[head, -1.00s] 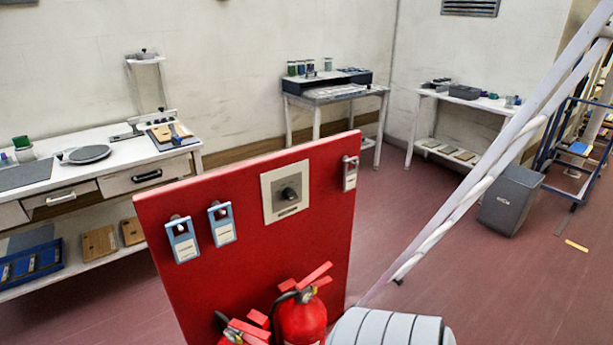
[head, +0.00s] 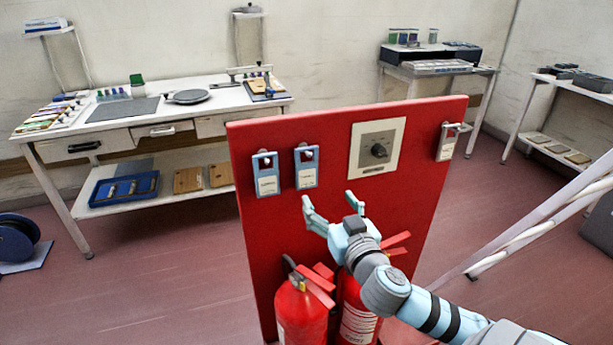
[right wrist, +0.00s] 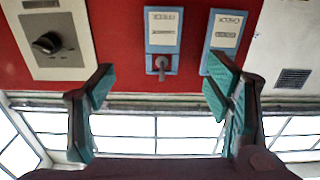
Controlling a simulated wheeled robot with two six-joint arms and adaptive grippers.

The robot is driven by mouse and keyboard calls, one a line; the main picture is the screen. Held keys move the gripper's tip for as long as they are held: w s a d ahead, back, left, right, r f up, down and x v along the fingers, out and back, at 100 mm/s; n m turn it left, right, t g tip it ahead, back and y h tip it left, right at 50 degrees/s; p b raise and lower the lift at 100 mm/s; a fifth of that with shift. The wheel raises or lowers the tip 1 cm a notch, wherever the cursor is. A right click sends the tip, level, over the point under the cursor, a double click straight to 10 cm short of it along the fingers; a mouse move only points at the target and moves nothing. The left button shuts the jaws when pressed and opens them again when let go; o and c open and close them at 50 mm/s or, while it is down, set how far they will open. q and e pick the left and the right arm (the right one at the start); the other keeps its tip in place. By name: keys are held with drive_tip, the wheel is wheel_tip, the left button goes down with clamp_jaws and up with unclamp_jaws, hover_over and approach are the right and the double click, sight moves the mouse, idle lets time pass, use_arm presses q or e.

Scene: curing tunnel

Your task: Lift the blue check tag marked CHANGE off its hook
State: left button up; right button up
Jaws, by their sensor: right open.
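Two blue-framed tags with white labels hang on hooks on a red panel (head: 250,225), the left tag (head: 266,174) and the right tag (head: 307,166). Their lettering is too small to read, so I cannot tell which says CHANGE. My right gripper (head: 329,200) is open and empty, below and right of the right tag. In the right wrist view, which looks upside down, that tag (right wrist: 163,25) and its hook appear ahead between the open fingers (right wrist: 160,82). The other tag (right wrist: 228,30) is by the right-hand finger. My left gripper is out of view.
A grey rotary switch (head: 378,150) on a cream plate is right of the tags. A grey padlock-like tag (head: 447,142) hangs at the panel's right edge. Two red extinguishers (head: 302,315) stand below my right arm. A white workbench (head: 190,118) stands behind.

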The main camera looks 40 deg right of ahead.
sight(307, 172)
drive_tip(key=x, duration=1.4)
drive_tip(key=shift+w+a+b, duration=0.15)
drive_tip(key=shift+w+b, duration=0.05)
drive_tip(key=shift+b, duration=0.2)
drive_tip(key=shift+s, duration=0.1)
drive_tip(key=c, duration=1)
